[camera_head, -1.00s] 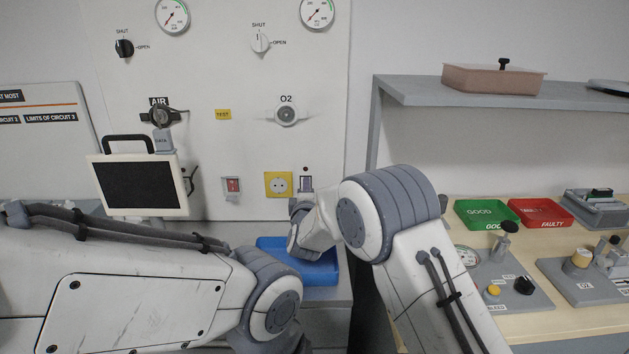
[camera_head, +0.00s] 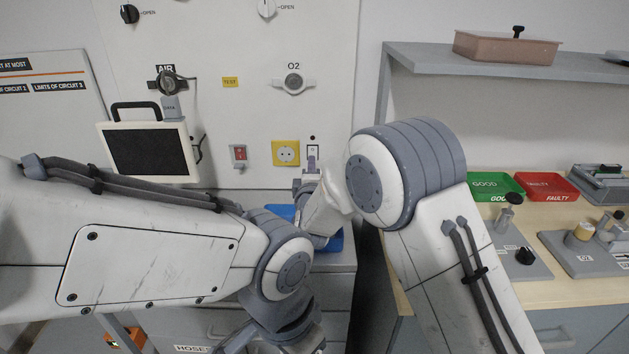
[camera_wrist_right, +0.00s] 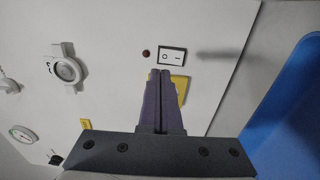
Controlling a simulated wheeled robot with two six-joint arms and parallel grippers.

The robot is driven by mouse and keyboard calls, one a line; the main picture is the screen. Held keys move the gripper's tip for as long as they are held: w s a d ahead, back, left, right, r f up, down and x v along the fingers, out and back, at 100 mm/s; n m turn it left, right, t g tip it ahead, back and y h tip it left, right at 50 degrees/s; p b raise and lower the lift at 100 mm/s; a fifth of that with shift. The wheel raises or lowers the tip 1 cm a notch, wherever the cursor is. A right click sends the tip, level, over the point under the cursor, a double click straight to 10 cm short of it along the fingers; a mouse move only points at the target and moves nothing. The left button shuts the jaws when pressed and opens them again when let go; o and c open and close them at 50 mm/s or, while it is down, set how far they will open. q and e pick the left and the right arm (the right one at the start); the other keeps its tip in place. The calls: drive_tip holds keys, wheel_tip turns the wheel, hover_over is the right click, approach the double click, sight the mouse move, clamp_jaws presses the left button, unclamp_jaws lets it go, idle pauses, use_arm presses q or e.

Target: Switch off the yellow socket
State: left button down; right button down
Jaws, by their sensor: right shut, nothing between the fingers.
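The yellow socket (camera_head: 286,153) is on the white wall panel. A white rocker switch in a dark frame (camera_head: 313,150) is just to its right, with a small dark lamp above it. In the right wrist view the rocker (camera_wrist_right: 171,60), marked O and a bar, and the dark red lamp (camera_wrist_right: 146,53) show clearly. My right gripper (camera_head: 312,163) is shut and empty, its fingertips close to the rocker; I cannot tell whether they touch. In the wrist view its fingers (camera_wrist_right: 160,74) partly cover the yellow socket plate (camera_wrist_right: 182,88). My left gripper is not seen.
A red switch (camera_head: 239,153) is left of the socket. A monitor (camera_head: 147,153) stands further left. The O2 valve (camera_head: 293,83) is above. A blue tray (camera_head: 334,241) lies below, partly hidden by my arm. A shelf (camera_head: 440,61) and workbench are at the right.

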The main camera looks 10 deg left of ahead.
drive_tip(key=s+d, duration=0.1)
drive_tip(key=s, duration=0.6)
drive_tip(key=shift+s, duration=0.2)
